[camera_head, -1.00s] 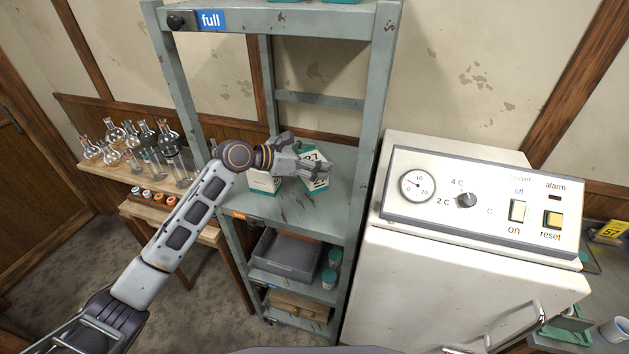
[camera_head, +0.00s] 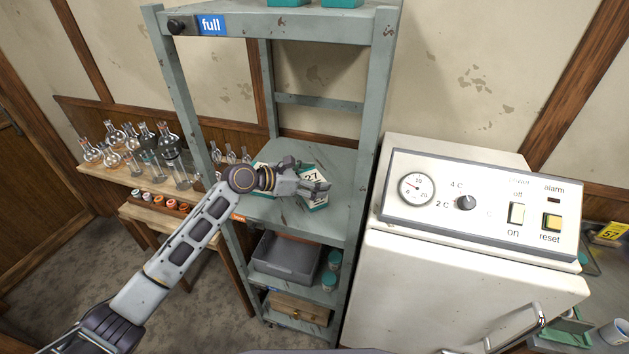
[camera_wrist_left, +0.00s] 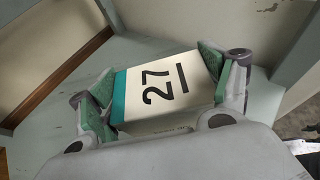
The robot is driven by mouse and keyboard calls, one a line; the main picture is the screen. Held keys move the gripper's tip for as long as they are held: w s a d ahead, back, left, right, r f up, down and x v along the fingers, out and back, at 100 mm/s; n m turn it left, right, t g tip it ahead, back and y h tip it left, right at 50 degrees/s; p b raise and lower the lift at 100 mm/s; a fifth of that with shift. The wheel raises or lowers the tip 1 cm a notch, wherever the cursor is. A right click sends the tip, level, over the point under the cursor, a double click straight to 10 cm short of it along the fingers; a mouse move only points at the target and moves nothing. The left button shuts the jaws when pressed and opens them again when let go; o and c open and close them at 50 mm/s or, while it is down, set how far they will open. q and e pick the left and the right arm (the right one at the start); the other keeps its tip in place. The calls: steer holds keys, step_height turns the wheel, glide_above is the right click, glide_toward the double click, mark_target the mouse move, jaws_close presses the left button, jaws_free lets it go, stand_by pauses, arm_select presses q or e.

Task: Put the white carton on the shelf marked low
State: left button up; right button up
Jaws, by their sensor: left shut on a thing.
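A white carton (camera_head: 312,178) with a teal band and the number 27 is held over the shelf with the orange label (camera_head: 238,217). The label's word is too small to read surely. My left gripper (camera_head: 314,188) is shut on this carton. In the left wrist view, the fingers (camera_wrist_left: 168,92) grip the carton (camera_wrist_left: 188,72) from both sides. I cannot tell whether its base touches the shelf board (camera_head: 280,218). Another white and teal carton (camera_head: 262,168) stands on the same board, partly hidden by my gripper. My right gripper is out of view.
The rack's grey-green posts (camera_head: 371,125) flank the shelf. The top shelf is marked full (camera_head: 211,25). A grey bin (camera_head: 284,260) and teal-lidded jars (camera_head: 332,270) sit below. A white cabinet (camera_head: 440,285) stands to the right, and a glassware bench (camera_head: 120,178) to the left.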

arm_select(q)
steer(key=shift+f, duration=0.2)
steer(key=shift+f, duration=0.1)
steer(key=o, duration=1.1)
steer(key=b+v, duration=0.1)
steer(key=v, duration=1.1)
steer(key=shift+s, duration=0.1)
